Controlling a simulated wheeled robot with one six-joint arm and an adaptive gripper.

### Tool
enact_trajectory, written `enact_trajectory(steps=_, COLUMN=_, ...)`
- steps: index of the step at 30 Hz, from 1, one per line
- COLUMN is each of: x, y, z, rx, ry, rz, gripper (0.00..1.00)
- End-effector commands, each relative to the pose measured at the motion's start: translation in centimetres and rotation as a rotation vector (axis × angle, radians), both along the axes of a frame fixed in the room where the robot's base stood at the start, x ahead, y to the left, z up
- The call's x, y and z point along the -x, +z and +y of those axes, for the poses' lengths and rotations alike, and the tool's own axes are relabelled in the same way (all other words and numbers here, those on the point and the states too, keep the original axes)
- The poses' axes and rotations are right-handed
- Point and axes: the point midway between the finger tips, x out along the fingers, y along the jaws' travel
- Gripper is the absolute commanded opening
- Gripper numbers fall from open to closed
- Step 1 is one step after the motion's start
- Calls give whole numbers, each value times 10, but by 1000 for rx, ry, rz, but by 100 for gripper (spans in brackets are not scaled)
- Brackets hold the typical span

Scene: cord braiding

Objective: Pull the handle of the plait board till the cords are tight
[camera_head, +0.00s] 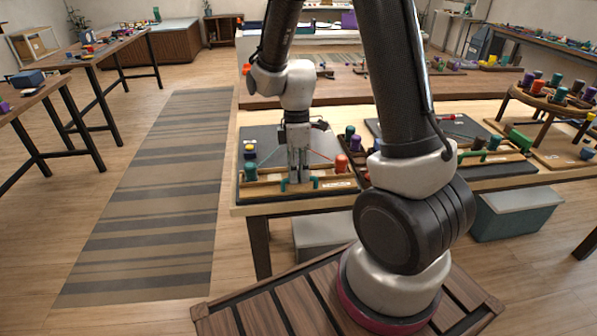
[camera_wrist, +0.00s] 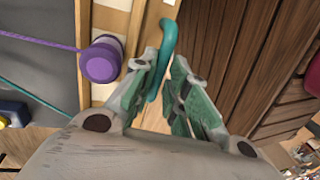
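The plait board (camera_head: 243,192) lies at the near left of the pale worktable. Its teal handle (camera_head: 314,182) is on the near edge, and my gripper (camera_head: 298,177) is down over its middle. In the wrist view the handle (camera_wrist: 168,38) runs between my two fingers (camera_wrist: 167,66), close to the left one. A narrow gap seems to show by the right finger, so a firm grip cannot be told. A purple cord (camera_wrist: 40,42) runs straight to a purple spool (camera_wrist: 101,60). A teal cord (camera_wrist: 35,98) also shows. An orange-red spool (camera_head: 341,163) stands at the board's right.
More boards with spools lie to the right, and a round peg stand (camera_head: 545,97) is at the far right. Grey bins (camera_head: 515,215) sit under the table. A striped rug (camera_head: 150,200) and clear floor lie to the left.

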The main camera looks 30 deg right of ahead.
Motion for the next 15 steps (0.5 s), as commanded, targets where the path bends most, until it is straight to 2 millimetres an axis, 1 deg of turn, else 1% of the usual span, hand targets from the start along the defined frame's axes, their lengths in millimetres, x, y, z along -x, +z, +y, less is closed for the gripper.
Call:
enact_trajectory(steps=1, x=3, y=-1, z=0, rx=0, ry=-1, rz=8, gripper=25)
enact_trajectory(steps=2, x=3, y=-1, z=0, rx=0, ry=-1, rz=8, gripper=30)
enact_trajectory(steps=3, x=3, y=-1, z=0, rx=0, ry=-1, rz=7, gripper=34)
enact_trajectory(steps=11, x=2, y=0, z=0, rx=0, ry=-1, rz=4, gripper=34)
enact_trajectory(steps=14, x=0, y=4, z=0, rx=0, ry=0, rz=1, gripper=34)
enact_trajectory(steps=15, x=-1, y=9, z=0, rx=0, ry=0, rz=0, gripper=34)
